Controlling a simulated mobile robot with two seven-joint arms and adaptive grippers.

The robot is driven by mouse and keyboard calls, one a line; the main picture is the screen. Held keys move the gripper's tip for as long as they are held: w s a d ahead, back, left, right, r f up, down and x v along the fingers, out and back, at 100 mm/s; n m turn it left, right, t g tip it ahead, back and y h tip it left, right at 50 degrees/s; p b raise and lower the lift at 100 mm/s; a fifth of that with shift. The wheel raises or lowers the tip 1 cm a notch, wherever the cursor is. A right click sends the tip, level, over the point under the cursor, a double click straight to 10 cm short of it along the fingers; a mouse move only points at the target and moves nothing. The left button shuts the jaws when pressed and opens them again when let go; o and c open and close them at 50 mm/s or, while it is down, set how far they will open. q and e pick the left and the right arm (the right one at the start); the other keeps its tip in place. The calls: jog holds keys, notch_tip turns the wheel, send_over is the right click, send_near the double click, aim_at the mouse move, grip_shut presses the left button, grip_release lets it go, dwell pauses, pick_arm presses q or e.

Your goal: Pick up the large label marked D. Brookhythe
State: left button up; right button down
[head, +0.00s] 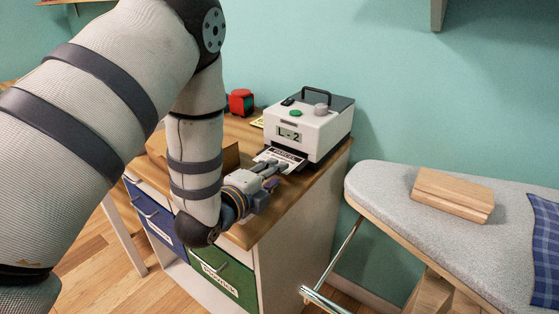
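A white label with black print (290,156) lies at the front of the white label printer (315,128), by its dark output slot. Its print is too small to read, so I cannot confirm that it is marked D. Brookhythe. My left gripper (276,168) is low over the counter, with its fingers at the label's near edge and covering part of it. I cannot tell whether the fingers are closed on the label or only beside it. My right gripper is not in view.
The printer stands on a wooden cabinet top (285,205) with a blue drawer (158,222) and a green drawer (222,277). A red object (241,102) sits behind, and a cardboard box (232,157) is partly hidden by my arm. An ironing board (390,195) carries a wooden block (452,194) at right.

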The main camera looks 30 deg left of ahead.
pick_arm(q)
jog(key=shift+x, duration=0.85)
jog(key=shift+f, duration=0.1)
grip_shut()
